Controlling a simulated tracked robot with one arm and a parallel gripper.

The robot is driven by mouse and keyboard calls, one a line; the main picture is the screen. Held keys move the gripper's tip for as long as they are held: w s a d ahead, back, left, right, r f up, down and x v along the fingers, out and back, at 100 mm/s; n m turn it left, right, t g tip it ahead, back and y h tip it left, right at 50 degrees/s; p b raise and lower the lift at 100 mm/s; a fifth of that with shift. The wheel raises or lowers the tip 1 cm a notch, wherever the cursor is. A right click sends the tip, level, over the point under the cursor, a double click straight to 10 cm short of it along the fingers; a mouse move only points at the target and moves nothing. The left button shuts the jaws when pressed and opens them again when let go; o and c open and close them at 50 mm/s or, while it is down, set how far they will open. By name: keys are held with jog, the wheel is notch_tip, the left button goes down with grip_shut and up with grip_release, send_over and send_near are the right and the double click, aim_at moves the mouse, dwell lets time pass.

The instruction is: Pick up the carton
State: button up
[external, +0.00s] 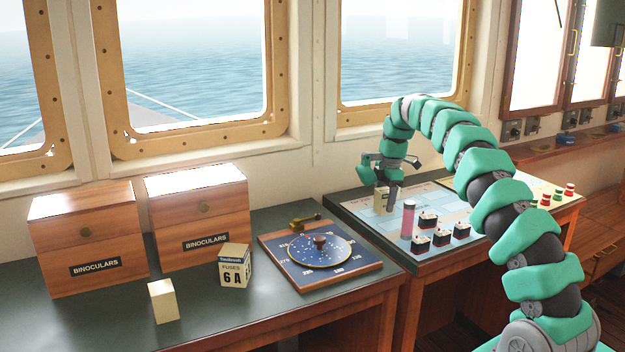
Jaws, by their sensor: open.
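A small cream carton (381,201) stands on the chart table at the back right, partly hidden by my gripper. My gripper (385,187) is open and points down at it, with one dark finger along its right side. Whether the finger touches it I cannot tell. A second carton (235,267), cream and blue and marked "FUSES 6 A", stands on the dark green counter at the left. A plain cream block (163,301) stands in front and to the left of it.
A pink cylinder (408,219) and several small black-and-white blocks (428,220) stand close to the right of my gripper. Two wooden binoculars boxes (90,240) and a compass-like board (320,255) occupy the left counter. Windows rise behind.

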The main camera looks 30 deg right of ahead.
aim_at(392, 191)
jog(key=shift+f, duration=0.25)
jog(key=c, duration=1.1)
notch_tip(392, 191, up, 10)
jog(key=shift+r+b, duration=0.1)
jog(key=shift+b, duration=0.2)
